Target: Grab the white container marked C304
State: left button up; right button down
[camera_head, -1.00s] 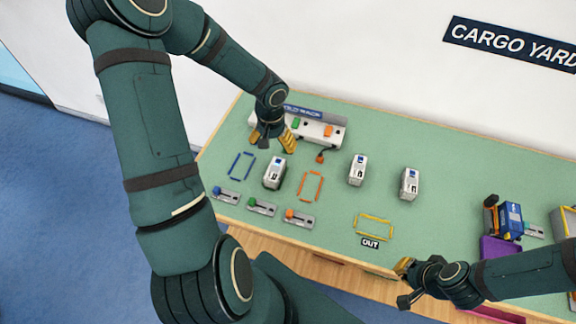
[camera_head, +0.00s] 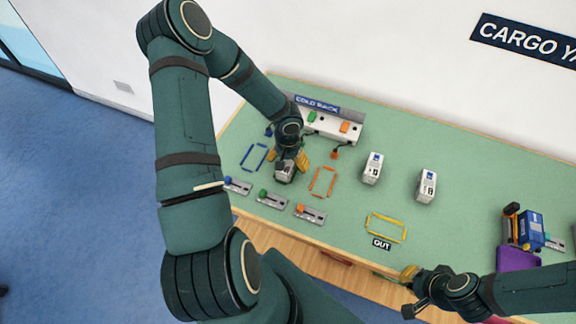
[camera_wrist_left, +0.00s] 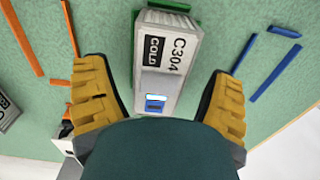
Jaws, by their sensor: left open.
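The white container marked C304 (camera_wrist_left: 183,50) stands on the green table in the left wrist view, with a black COLD label on it. In the head view it (camera_head: 284,174) is partly hidden under my left gripper (camera_head: 288,164). In the left wrist view the left gripper (camera_wrist_left: 160,78) is open, with one yellow finger on each side of the container. Gaps show between both fingers and its sides. My right gripper (camera_head: 409,291) is by the table's front edge, apart from the containers; its opening is unclear.
Two more white containers (camera_head: 373,168) (camera_head: 427,186) stand to the right. Blue (camera_head: 253,157), orange (camera_head: 322,181) and yellow (camera_head: 386,227) outlines mark the table. The COLD RACK (camera_head: 330,124) is behind; slider switches (camera_head: 272,199) are in front. A blue vehicle (camera_head: 526,229) stands far right.

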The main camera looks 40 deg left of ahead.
pick_arm(q)
jog(key=shift+c, duration=0.3)
jog(key=c, duration=1.3)
